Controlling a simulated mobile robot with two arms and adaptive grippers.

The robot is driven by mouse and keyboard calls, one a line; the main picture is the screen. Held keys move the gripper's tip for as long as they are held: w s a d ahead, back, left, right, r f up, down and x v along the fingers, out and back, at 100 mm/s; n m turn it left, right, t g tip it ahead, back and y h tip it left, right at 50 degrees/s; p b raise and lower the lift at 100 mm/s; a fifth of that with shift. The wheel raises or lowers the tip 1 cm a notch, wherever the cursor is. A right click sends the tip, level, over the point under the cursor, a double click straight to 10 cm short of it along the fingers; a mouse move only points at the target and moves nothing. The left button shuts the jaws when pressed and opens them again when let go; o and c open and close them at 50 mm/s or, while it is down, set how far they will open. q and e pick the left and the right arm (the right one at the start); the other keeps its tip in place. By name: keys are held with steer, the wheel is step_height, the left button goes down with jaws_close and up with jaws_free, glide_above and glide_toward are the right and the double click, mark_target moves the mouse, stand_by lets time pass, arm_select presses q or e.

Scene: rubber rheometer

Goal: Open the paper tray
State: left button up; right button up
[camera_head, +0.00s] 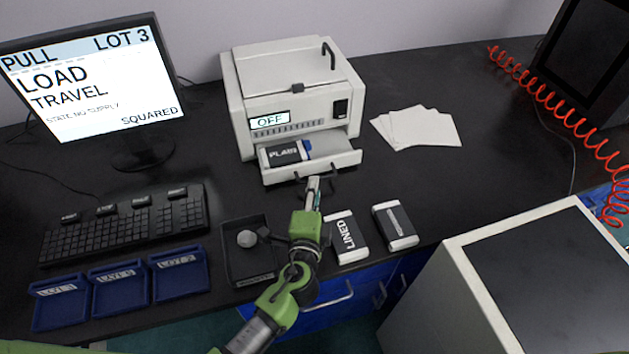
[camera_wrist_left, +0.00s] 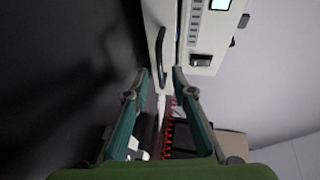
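The white printer-like machine (camera_head: 290,90) stands at the back of the bench, its display reading OFF. Its paper tray (camera_head: 343,158) juts out of the lower front, with a dark packet labelled PLAIN (camera_head: 284,153) in it. A dark handle (camera_head: 325,177) is on the tray front. My left gripper (camera_head: 314,184) is at this handle. In the left wrist view, the handle (camera_wrist_left: 160,52) lies in the gap between the two separated fingertips of my left gripper (camera_wrist_left: 160,72). I cannot tell whether they touch it. My right gripper is not in view.
A LINED packet (camera_head: 346,238) and another packet (camera_head: 395,226) lie on the bench near my left arm. A black tray (camera_head: 232,270), blue trays (camera_head: 120,292) and a keyboard (camera_head: 125,225) are at left. White sheets (camera_head: 415,128) lie right of the machine.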

arm_select(q)
steer(key=shift+x, duration=1.65)
jaws_close()
steer(key=shift+s+d+f+b, duration=0.1)
steer(key=shift+s+d+b, duration=0.15)
steer(key=shift+s, duration=0.45)
steer(key=shift+s+d+b, duration=0.15)
steer(key=shift+s+d, duration=0.05)
steer(key=shift+s, duration=0.7)
jaws_free()
steer(key=shift+w, duration=0.1)
steer(key=v, duration=1.2)
